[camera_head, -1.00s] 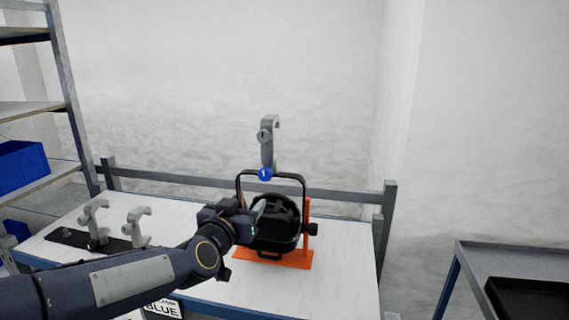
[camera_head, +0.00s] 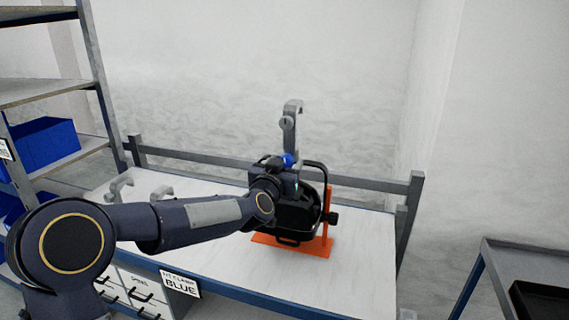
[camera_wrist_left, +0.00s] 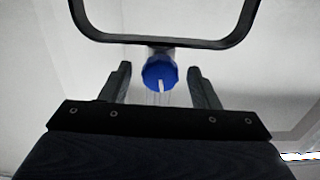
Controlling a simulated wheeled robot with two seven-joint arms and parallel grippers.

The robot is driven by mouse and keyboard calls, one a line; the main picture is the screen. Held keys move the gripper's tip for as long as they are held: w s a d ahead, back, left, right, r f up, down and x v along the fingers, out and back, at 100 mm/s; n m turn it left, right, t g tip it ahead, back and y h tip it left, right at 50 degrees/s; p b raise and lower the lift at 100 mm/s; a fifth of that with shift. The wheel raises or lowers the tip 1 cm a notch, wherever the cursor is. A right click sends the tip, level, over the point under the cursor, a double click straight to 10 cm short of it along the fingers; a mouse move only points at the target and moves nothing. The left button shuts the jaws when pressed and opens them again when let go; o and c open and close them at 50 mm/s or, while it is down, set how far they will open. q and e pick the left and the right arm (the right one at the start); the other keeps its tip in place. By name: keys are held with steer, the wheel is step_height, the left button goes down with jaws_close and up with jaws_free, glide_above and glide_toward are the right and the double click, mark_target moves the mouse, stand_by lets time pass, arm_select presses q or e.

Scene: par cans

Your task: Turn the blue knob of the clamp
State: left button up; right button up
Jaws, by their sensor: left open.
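The clamp (camera_head: 292,135) is a grey hook-shaped piece standing upright above the yoke of a black par can (camera_head: 298,215). Its blue knob (camera_head: 288,160) shows at the clamp's lower end, partly hidden by my left gripper (camera_head: 284,163). In the left wrist view the blue knob (camera_wrist_left: 160,73) has a white mark and appears between the two fingers of my left gripper (camera_wrist_left: 161,80). The fingers are apart, with a gap on each side of the knob. The black yoke (camera_wrist_left: 165,42) runs just above the knob in that view. My right gripper is not in view.
The par can rests on an orange stand (camera_head: 265,240) on a white table (camera_head: 225,262). Two more grey clamps (camera_head: 120,186) stand at the table's left, partly behind my arm. A label reading BLUE (camera_head: 180,284) hangs on the front. A cart (camera_head: 520,260) stands at right.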

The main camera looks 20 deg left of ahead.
arm_select(q)
steer(key=c, duration=1)
steer(key=shift+f+n+b, duration=0.2)
steer(key=shift+n+b, duration=1.35)
steer(key=shift+n, duration=0.15)
steer(key=n+b, duration=0.2)
steer(key=n, duration=0.2)
steer(key=shift+n+b, duration=0.3)
steer(key=shift+b, duration=0.1)
steer(key=n+b, duration=0.1)
steer(key=n, duration=0.2)
steer(key=shift+n+b, duration=0.3)
steer(key=shift+b, duration=0.05)
steer(key=n+b, duration=0.1)
steer(key=n, duration=0.2)
steer(key=shift+n, duration=0.4)
steer(key=n+b, duration=0.1)
steer(key=n, duration=0.2)
steer(key=shift+b, duration=0.35)
steer(key=shift+r+n+b, duration=0.15)
steer(key=shift+n+b, duration=0.3)
steer(key=shift+n, duration=1.15)
